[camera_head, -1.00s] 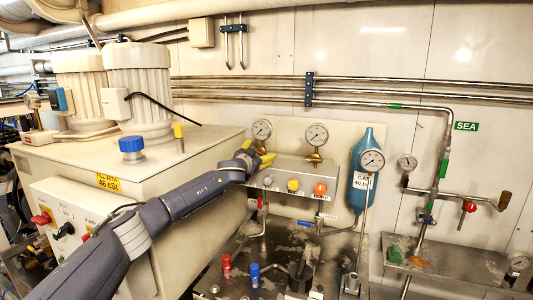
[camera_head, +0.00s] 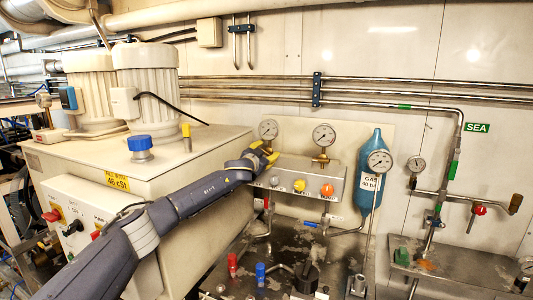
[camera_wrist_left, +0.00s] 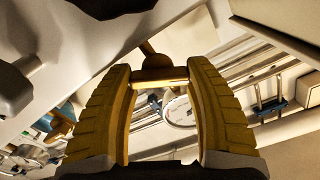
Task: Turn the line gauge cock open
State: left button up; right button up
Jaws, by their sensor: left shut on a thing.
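My left gripper (camera_head: 265,154) is at the foot of the left pressure gauge (camera_head: 268,130), above the panel box. In the left wrist view its yellow ribbed fingers (camera_wrist_left: 159,82) are shut on a brass cock handle (camera_wrist_left: 159,73), which lies crosswise between the fingertips with a stem above it. The gripper hides most of this cock in the head view. The gauge dial (camera_wrist_left: 180,111) shows between the fingers in the wrist view. A second gauge (camera_head: 324,135) stands to the right on its own brass fitting (camera_head: 320,158). My right gripper is not in view.
The grey panel box (camera_head: 335,176) carries grey, yellow and orange knobs. A blue gas bottle (camera_head: 369,180) with a gauge in front stands to the right. My left arm passes over the beige tank (camera_head: 95,160). Steel pipes (camera_head: 400,91) run along the wall above.

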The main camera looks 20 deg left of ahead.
pick_arm(q)
jog(key=shift+m, duration=0.4)
jog(key=o, duration=1.2)
jog(key=shift+n, duration=0.3)
